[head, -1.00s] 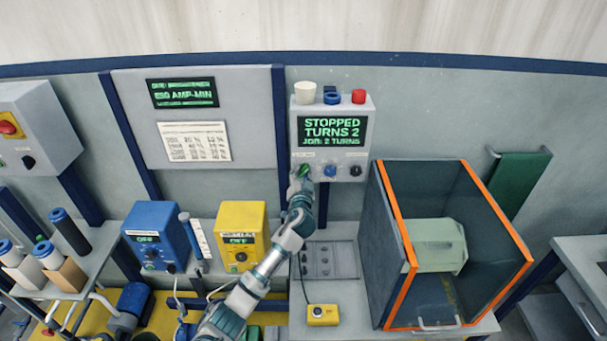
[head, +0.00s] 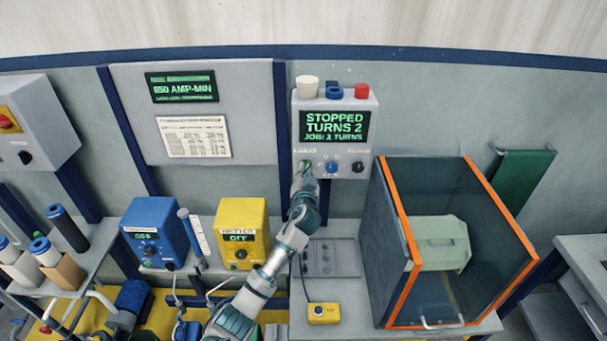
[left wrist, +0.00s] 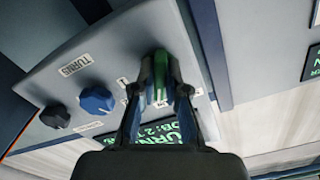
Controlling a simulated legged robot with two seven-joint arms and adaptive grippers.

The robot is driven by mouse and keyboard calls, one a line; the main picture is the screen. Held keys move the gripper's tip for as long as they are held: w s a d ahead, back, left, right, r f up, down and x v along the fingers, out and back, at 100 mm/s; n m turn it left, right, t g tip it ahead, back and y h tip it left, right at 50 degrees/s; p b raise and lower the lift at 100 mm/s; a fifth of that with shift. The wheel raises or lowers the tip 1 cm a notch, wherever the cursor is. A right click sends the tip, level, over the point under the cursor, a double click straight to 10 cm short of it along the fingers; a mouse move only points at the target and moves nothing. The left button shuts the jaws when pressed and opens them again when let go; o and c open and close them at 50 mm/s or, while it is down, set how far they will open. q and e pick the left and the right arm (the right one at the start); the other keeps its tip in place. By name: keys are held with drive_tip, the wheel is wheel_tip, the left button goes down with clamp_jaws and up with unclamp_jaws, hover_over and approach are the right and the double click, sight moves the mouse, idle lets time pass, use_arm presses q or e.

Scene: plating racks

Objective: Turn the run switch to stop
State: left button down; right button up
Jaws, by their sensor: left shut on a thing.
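The control box (head: 355,103) on the back wall has a screen (head: 334,126) reading "STOPPED TURNS 2" with a job line below it. Along its lower edge sit a green knob, a blue knob (head: 331,167) and a black knob (head: 358,167). My left gripper (head: 303,172) reaches up to the left end of that row. In the left wrist view, my left gripper (left wrist: 160,88) is shut on the green knob (left wrist: 160,68), one finger on each side. The blue knob (left wrist: 97,100) and black knob (left wrist: 54,116) show beside it. My right gripper is not in view.
White, blue and red caps sit on top of the box. An orange-edged enclosure (head: 408,240) stands close to the right of my arm. A blue unit (head: 150,228) and a yellow unit (head: 241,228), both showing "OFF", stand to the left. A small yellow box (head: 323,313) lies below.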

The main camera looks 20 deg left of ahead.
use_arm(q)
drive_tip(key=n+b, duration=0.3)
drive_tip(key=n, duration=0.1)
drive_tip(key=n+b, duration=0.3)
drive_tip(key=n, duration=0.1)
drive_tip(key=shift+d+r+n, duration=0.15)
drive_tip(key=shift+d+n, duration=0.05)
drive_tip(key=shift+n, duration=1)
drive_tip(key=shift+r+n+b, duration=0.15)
drive_tip(key=shift+n+b, duration=0.25)
drive_tip(key=shift+n, duration=0.6)
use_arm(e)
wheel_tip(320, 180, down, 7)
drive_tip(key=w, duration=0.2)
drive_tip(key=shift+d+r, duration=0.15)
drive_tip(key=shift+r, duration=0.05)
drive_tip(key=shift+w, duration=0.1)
use_arm(q)
drive_tip(key=c, duration=1.2)
unclamp_jaws()
